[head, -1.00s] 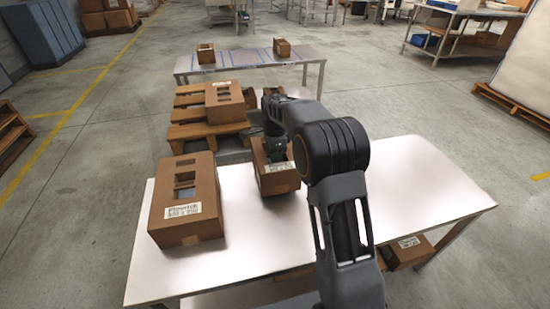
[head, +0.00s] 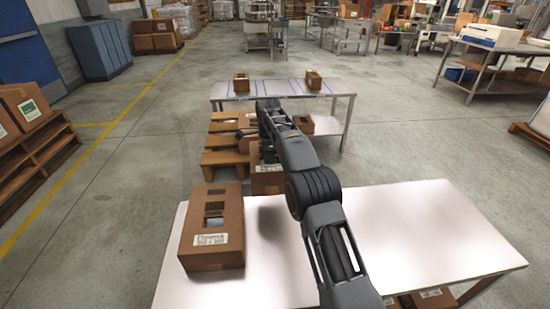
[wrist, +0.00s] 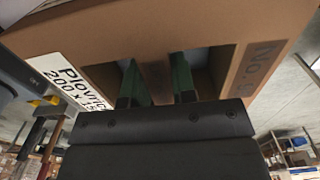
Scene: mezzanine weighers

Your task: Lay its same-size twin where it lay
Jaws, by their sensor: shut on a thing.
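My gripper (wrist: 157,82) has its two green fingers in the cut-outs of a brown carton and is shut on the strip between them. The held carton (wrist: 210,25) fills the top of the wrist view; its white label reads "Plovric… 200 x 15…". In the head view the held carton (head: 267,184) hangs at the near table's far edge, partly behind my arm. A larger brown carton (head: 205,262) with top cut-outs and a white label stands on the near table (head: 420,235), left of my arm.
Beyond the near table is a wooden pallet (head: 222,158) with a carton (head: 246,119) partly hidden by my arm. The far table (head: 275,92) has blue tape lines and two small cartons (head: 241,82) (head: 313,79). The near table's right side is clear.

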